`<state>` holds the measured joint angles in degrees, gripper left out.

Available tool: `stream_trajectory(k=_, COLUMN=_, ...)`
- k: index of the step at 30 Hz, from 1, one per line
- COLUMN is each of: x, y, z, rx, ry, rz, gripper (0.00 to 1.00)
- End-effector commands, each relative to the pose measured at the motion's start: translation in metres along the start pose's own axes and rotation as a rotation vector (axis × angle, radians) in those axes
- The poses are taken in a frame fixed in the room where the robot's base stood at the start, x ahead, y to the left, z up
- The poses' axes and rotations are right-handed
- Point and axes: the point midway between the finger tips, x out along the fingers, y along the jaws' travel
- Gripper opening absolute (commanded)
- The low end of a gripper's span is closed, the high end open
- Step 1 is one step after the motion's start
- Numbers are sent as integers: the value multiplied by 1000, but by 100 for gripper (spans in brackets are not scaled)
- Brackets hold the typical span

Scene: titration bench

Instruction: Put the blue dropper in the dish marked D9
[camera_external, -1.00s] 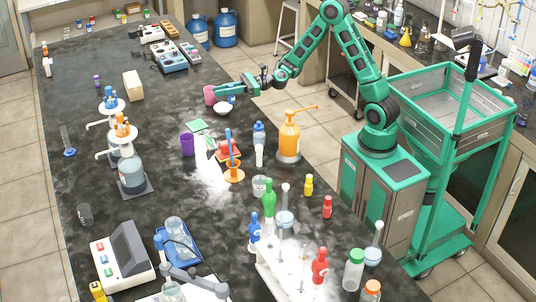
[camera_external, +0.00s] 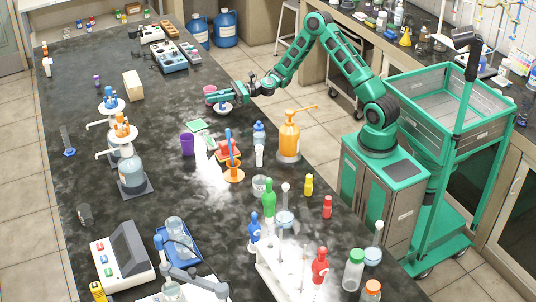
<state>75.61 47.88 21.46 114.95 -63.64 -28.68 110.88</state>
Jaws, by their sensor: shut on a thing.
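My gripper (camera_external: 226,98) is at the far right part of the black bench, low over a small white dish (camera_external: 223,109). It is shut on a small blue thing that looks like the blue dropper; the fingers hide most of it. The dish is partly covered by the fingers, and I cannot read any mark on it. I cannot tell whether the dropper touches the dish.
A pink cup (camera_external: 209,89) stands right beside the fingers. A purple cup (camera_external: 187,144), an orange holder (camera_external: 234,175) with a blue stick and an orange pump bottle (camera_external: 289,138) stand nearer the camera. The bench beyond a tan block (camera_external: 133,85) is mostly clear.

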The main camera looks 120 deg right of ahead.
Motion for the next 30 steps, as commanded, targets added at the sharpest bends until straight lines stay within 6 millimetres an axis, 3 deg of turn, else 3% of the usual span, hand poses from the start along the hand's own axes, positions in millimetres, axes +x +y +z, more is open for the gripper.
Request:
stream_trajectory(k=3, x=0, y=0, z=-12, rx=1, ry=0, rz=0, gripper=0)
stream_trajectory(k=14, x=0, y=0, z=-16, rx=1, ry=0, rz=0, gripper=0)
stream_trajectory(k=15, x=0, y=0, z=-16, rx=0, ry=0, rz=0, gripper=23)
stream_trajectory(k=17, x=0, y=0, z=-15, rx=0, ry=0, rz=0, gripper=34)
stream_trajectory(k=27, x=0, y=0, z=-13, rx=-1, ry=-1, rz=0, gripper=34)
stream_trajectory(k=30, x=-8, y=-1, z=-13, rx=1, ry=1, rz=-1, gripper=34)
